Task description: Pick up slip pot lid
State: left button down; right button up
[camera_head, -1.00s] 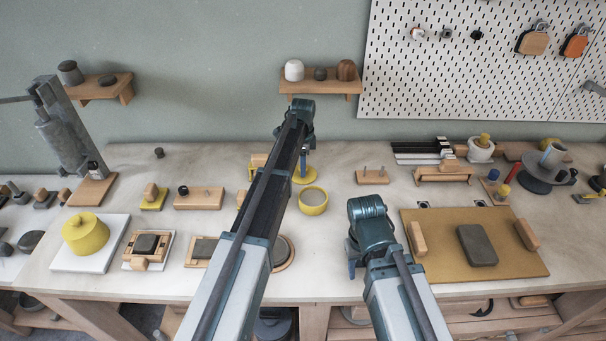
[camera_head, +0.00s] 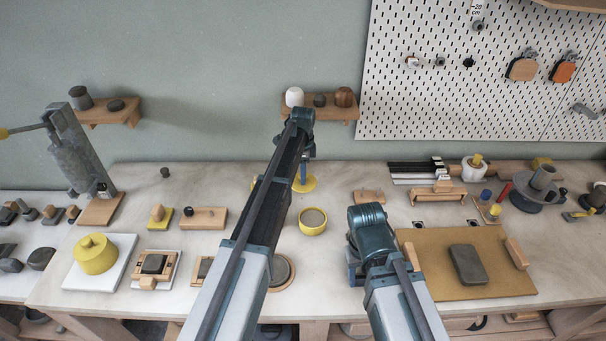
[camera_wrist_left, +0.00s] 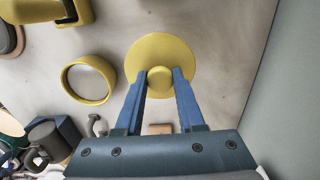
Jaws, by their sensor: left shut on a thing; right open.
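The slip pot lid is a round yellow disc with a small knob (camera_head: 304,185). It also shows in the left wrist view (camera_wrist_left: 160,48). My left gripper (camera_wrist_left: 160,76) is shut on the lid's knob, with one blue finger on each side. The lid is behind the slip pot and appears a little above the table. The slip pot (camera_head: 312,221) is an uncovered yellow bowl with grey contents; it also shows in the left wrist view (camera_wrist_left: 70,84). My right gripper (camera_head: 354,268) is low over the table left of the tan board, open, its fingers mostly hidden by its wrist.
A tan board (camera_head: 420,290) with a dark slab (camera_head: 467,264) lies at right. A yellow lidded jar (camera_head: 96,255) stands on a white slab at left. A wooden shelf (camera_head: 320,112) hangs on the wall behind my left wrist. Bare tabletop lies around the slip pot.

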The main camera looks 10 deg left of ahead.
pick_arm(q)
jog(key=shift+s+d+r+b, duration=0.15)
jog(key=shift+s+b, duration=0.2)
jog(key=shift+s, duration=0.7)
jog(key=s+d, duration=0.1)
jog(key=s, duration=0.7)
jog(key=s+d, duration=0.2)
jog(key=s, duration=0.7)
jog(key=shift+d, duration=0.3)
pick_arm(e)
jog(key=shift+r, duration=0.1)
